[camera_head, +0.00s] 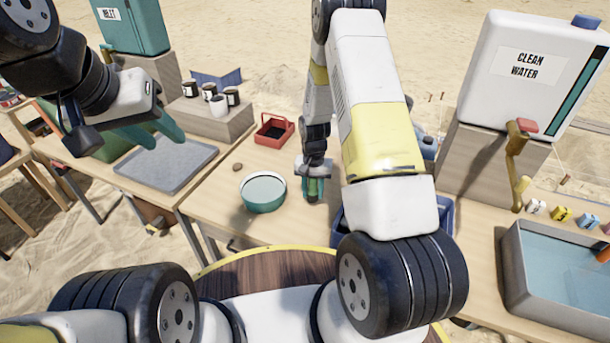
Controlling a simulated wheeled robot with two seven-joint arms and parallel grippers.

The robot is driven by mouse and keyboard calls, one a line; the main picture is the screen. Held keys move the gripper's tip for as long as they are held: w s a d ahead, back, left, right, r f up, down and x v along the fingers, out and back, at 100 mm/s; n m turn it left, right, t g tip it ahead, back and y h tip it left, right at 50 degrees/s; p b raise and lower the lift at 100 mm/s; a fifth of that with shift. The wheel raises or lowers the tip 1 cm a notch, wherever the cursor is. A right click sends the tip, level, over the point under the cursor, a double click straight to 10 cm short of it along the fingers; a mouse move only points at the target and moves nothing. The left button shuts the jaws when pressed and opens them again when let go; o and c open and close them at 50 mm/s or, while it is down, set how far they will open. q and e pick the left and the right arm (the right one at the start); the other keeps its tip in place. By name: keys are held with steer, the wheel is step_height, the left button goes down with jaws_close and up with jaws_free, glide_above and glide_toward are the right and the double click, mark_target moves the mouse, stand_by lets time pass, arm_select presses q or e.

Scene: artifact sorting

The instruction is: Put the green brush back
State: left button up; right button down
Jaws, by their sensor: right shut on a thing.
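My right gripper (314,186) points down over the middle table, just right of a round bowl with teal contents. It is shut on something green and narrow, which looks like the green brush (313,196). The teal fingers hide most of it, and I cannot tell whether its lower end touches the table. My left gripper (146,133) is at the upper left, above the grey tray, with its teal fingers apart and nothing seen between them.
The bowl (263,193) stands beside a small brown lump (238,167). A red caddy (274,130) is behind. The grey tray (168,166) lies left. A blue bin (446,217) is partly hidden by my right arm. A water basin (515,280) and clean-water tank (530,85) stand right.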

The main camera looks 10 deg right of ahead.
mark_target(313, 197)
steer(key=shift+w+d, duration=0.25)
steer(key=shift+w, duration=0.1)
steer(key=shift+f, duration=1.8)
steer(key=shift+f, duration=0.15)
steer(key=c, duration=1)
jaws_free()
steer(key=shift+o, duration=0.2)
